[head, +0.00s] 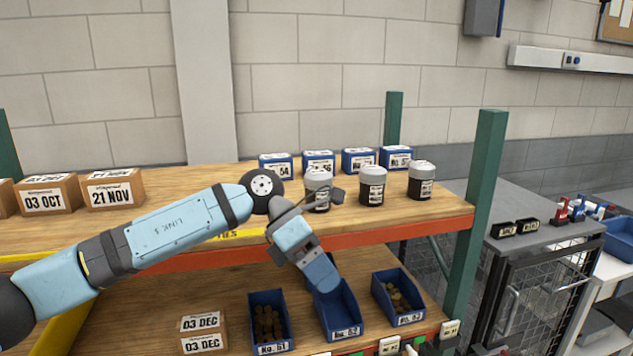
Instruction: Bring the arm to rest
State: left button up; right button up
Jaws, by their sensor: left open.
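My left arm (165,242) comes in from the left, across the front of the upper shelf. It bends at a dark round joint (262,184), and a light blue link (290,236) runs down and right from there in front of the shelf edge. My left gripper (328,197) seems to be the small dark part in front of the leftmost white-lidded jar (318,175). It is open, with nothing seen in it. It partly hides that jar, and I cannot tell whether they touch. My right gripper is not in view.
Two more jars (371,185) (421,180) stand to the right, with several blue boxes (318,162) behind. Cartons (113,190) stand at left. Open blue bins (270,345) and more cartons (203,343) fill the lower shelf. A green post (480,200) bounds the rack at right.

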pick_arm(q)
jog(key=s+d+f+n+g+h, duration=0.2)
jog(key=s+d+n+h, duration=0.1)
jog(key=s+d+h, duration=0.3)
jog(key=a+f+n+t+y+p, duration=0.1)
jog(key=a+f+n+t, duration=0.6)
jog(key=n, duration=0.5)
jog(key=a+f+n+t, duration=0.2)
jog(key=f+n+t, duration=0.4)
jog(key=n+t, duration=0.4)
jog(key=a+f+n+t+y+p, duration=0.1)
jog(key=a+f+n+t, duration=0.5)
jog(key=n, duration=0.7)
jog(key=s+a+f+n+g+y, duration=0.2)
jog(key=s+a+f+n+y, duration=0.2)
jog(key=s+f, duration=0.5)
jog(key=s+a+f+n+g+y, duration=0.3)
jog(key=s+a+f+n, duration=0.3)
jog(key=s+f, duration=0.3)
jog(key=shift+a+f+y+p, duration=0.45)
jog(key=shift+a+f+y, duration=0.15)
jog(key=shift+a+y, duration=0.15)
